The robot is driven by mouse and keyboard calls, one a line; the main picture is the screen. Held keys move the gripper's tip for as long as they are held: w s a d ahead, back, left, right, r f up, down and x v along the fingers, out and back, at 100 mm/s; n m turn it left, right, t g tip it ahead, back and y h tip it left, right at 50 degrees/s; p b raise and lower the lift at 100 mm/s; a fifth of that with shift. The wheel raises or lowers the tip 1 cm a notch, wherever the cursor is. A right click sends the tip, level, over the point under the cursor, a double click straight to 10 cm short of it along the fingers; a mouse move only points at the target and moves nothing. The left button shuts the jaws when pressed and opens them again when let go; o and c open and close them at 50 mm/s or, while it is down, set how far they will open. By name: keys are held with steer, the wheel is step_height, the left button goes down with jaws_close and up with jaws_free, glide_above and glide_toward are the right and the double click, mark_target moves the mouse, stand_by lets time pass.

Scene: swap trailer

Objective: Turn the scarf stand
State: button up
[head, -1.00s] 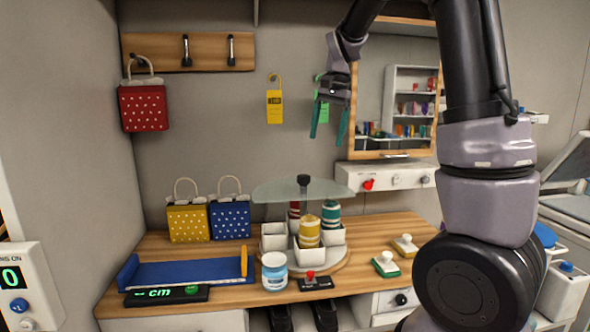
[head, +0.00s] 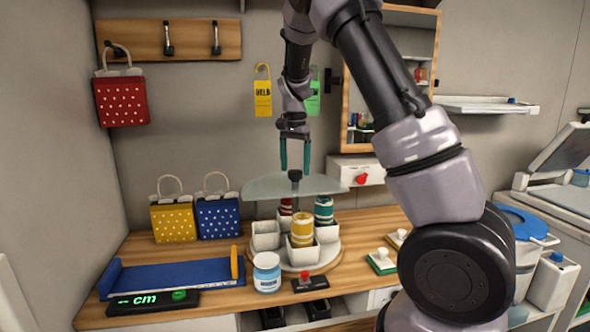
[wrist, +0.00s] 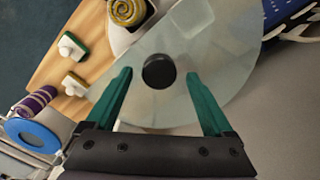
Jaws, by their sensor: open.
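The scarf stand (head: 318,257) is a round turntable on the wooden counter. It has white square cups, some holding rolled scarves in red, yellow and teal. A clear glass disc (head: 262,187) covers part of its top, and a dark knob (head: 295,176) stands at its centre. In the wrist view the knob (wrist: 159,71) lies between my finger tips, seen from above. My gripper (head: 295,167) points down with teal fingers apart, just above or around the knob; I cannot tell if they touch it. The gripper also shows in the wrist view (wrist: 160,82).
Blue (head: 218,215) and yellow bags (head: 173,219) are at left, by a blue measuring tray (head: 170,275). Stamps (head: 381,261) lie at right.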

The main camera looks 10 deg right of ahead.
steer(key=shift+f, duration=0.65)
jaws_close()
